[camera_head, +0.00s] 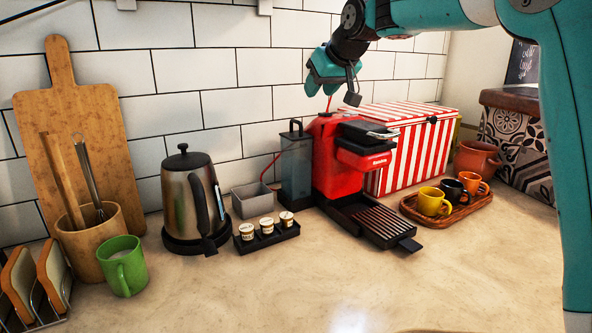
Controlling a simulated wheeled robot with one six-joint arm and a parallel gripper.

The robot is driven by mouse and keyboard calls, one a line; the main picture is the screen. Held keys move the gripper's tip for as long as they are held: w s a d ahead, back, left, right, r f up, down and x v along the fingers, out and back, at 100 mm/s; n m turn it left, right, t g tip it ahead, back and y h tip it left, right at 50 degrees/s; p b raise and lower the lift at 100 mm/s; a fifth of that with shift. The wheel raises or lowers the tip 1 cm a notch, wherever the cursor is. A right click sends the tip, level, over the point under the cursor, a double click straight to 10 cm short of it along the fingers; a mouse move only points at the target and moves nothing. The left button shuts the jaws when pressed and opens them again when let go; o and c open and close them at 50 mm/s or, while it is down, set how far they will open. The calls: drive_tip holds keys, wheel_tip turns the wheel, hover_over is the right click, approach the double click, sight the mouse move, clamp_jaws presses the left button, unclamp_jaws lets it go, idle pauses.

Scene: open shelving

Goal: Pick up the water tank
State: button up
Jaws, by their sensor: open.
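The water tank (296,170) is a tall, translucent grey container with a dark handle on top. It stands upright on the counter, against the left side of the red coffee machine (326,158); I cannot tell whether it is seated in the machine. My gripper (341,98) is open and empty, above the coffee machine and up and to the right of the tank. It is apart from the tank. The tank's right edge is partly hidden by the machine.
A steel kettle (190,198), a small grey box (251,201) and a black pod tray (268,238) stand left of the tank. A red-striped box (405,150) and a wooden tray (447,217) with cups are to the right. The front counter (250,290) is clear.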

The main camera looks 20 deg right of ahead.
drive_tip(key=p+x, duration=0.2)
drive_tip(key=x, duration=1.1)
drive_tip(key=shift+w+a+f, duration=0.1)
drive_tip(key=shift+w+a, duration=0.05)
drive_tip(key=shift+w, duration=0.2)
clamp_jaws()
idle(0.8)
